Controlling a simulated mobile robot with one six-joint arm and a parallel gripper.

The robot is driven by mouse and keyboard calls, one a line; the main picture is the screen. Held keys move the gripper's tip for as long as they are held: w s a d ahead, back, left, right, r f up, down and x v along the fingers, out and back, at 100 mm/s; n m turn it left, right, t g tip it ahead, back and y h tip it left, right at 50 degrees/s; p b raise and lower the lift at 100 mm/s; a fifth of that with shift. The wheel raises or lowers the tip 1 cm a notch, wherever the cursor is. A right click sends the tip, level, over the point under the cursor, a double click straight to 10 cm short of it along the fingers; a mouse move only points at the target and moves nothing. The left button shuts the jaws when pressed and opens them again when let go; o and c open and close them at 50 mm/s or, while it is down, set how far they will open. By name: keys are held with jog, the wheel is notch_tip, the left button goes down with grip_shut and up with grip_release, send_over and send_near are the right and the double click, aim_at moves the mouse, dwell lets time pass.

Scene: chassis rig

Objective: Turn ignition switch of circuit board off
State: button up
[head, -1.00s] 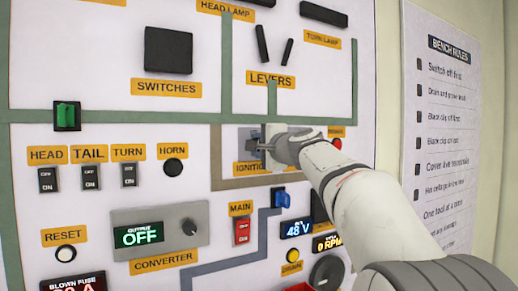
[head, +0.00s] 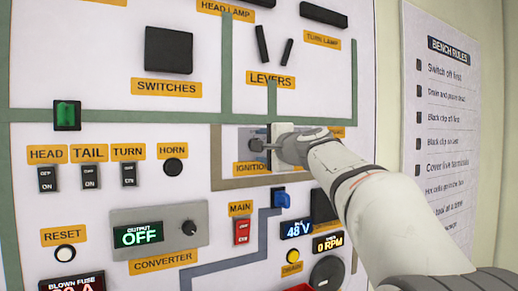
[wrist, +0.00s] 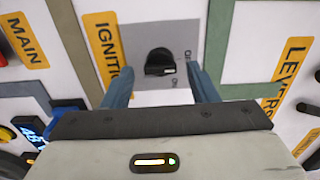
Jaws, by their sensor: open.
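The ignition switch (wrist: 160,62) is a small black knob on a grey plate (wrist: 140,35) in the wrist view, beside the yellow ignition label (wrist: 107,48). My gripper (wrist: 158,70) is open, with one blue finger on each side of the knob. A gap shows between the knob and each finger; I see no contact. In the head view my gripper (head: 261,145) is in front of the ignition plate (head: 257,134) and hides the knob.
Below the ignition area are a red main switch (head: 241,231), a blue lever (head: 281,199) and a 48 V display (head: 297,229). Two black levers (head: 262,44) are above. The converter display (head: 139,235) reads OFF. A rules sheet (head: 440,130) hangs at the right.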

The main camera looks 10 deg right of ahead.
jog(key=v, duration=0.5)
jog(key=shift+b, duration=0.35)
jog(key=shift+s+f, duration=0.1)
jog(key=s+a+f+n+g+h+p, duration=0.1)
jog(key=s+a+f+n+g+p, duration=0.25)
jog(key=s+f, duration=0.4)
jog(key=s+a+f+n+g+p, duration=0.2)
jog(key=s+f+n+g+p, duration=0.25)
jog(key=f, duration=0.55)
jog(key=s+d+f+n+g+h+p, duration=0.2)
jog(key=s+f+n+g, duration=0.1)
jog(key=s+f, duration=0.5)
jog(key=s+d+f+n+g+h+p, duration=0.1)
jog(key=s+f+n+g+h+p, duration=0.1)
jog(key=s+f, duration=0.6)
jog(key=s+n+g+p, duration=0.1)
jog(key=s, duration=0.1)
jog(key=shift+s+d+g+h, duration=0.3)
jog(key=shift+s+d, duration=0.05)
jog(key=shift+d, duration=0.05)
jog(key=shift+r, duration=0.1)
jog(key=shift+c, duration=0.5)
